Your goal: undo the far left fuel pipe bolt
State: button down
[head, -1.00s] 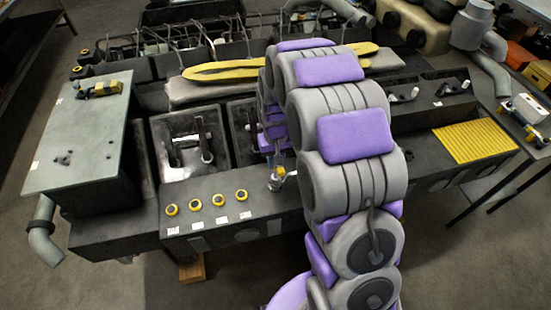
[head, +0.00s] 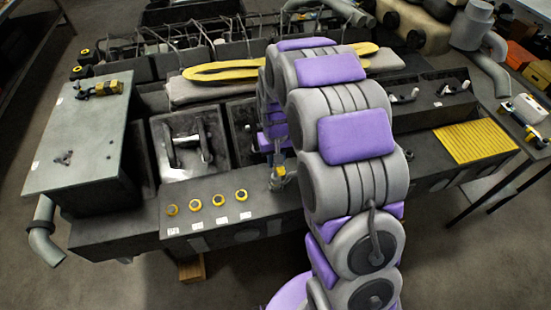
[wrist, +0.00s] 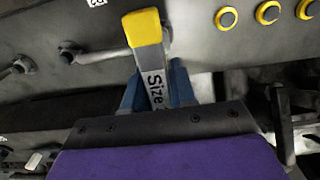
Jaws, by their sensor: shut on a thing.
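In the head view my gripper (head: 277,178) is low at the engine's front ledge, partly behind my arm. Several dark pipes (head: 172,38) run along the engine's back. I cannot pick out the far left fuel pipe bolt with certainty.
Several yellow-ringed round parts (head: 195,205) with white tags sit on the front ledge left of my gripper. An open bay (head: 162,135) and a grey-topped box (head: 75,125) are further left. A yellow ribbed mat (head: 474,142) lies at right.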

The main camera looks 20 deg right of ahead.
jog(key=shift+r+p, duration=0.3)
jog(key=shift+r, duration=1.35)
notch_tip(320, 180, up, 6)
jog(key=shift+f+p, duration=0.1)
jog(key=shift+p, duration=0.65)
